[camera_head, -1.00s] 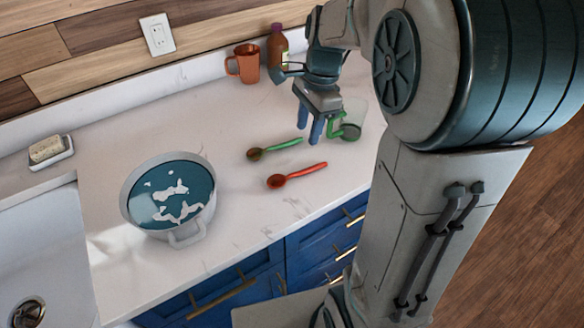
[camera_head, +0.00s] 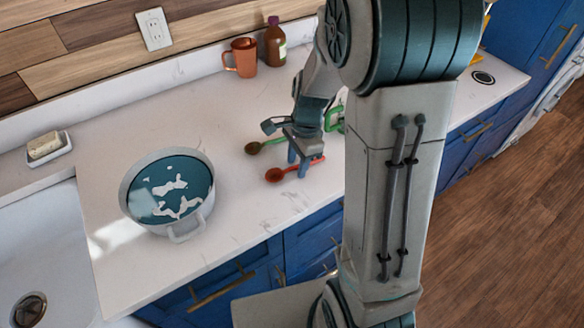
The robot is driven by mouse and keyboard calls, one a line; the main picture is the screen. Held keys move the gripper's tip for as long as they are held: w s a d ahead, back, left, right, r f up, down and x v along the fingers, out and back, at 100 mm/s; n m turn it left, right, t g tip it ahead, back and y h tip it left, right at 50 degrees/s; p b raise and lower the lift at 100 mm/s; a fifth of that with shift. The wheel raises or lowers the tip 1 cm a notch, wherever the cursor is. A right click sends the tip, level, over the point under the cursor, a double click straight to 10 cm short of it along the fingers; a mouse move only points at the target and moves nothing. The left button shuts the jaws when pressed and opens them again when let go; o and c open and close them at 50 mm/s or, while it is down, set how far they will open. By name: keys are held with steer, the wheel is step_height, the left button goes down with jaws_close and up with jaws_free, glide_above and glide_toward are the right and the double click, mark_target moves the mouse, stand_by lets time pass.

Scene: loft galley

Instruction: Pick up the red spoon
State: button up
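The red spoon (camera_head: 276,175) lies on the white countertop, its bowl to the left and its handle running up and right. My gripper (camera_head: 298,167) is low over the handle, pointing down. Its two blue fingers stand apart, seemingly one on each side of the handle. The fingers and wrist hide part of the handle. I cannot tell whether the fingers touch the spoon.
A green spoon (camera_head: 254,147) lies just behind the red one. A pot (camera_head: 128,200) of blue-and-white contents stands to the left. An orange mug (camera_head: 241,58) and a brown bottle (camera_head: 274,46) stand at the back. A green-handled item (camera_head: 335,120) is partly hidden behind my arm.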

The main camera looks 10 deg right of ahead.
jaws_close()
steer(key=shift+r, duration=0.1)
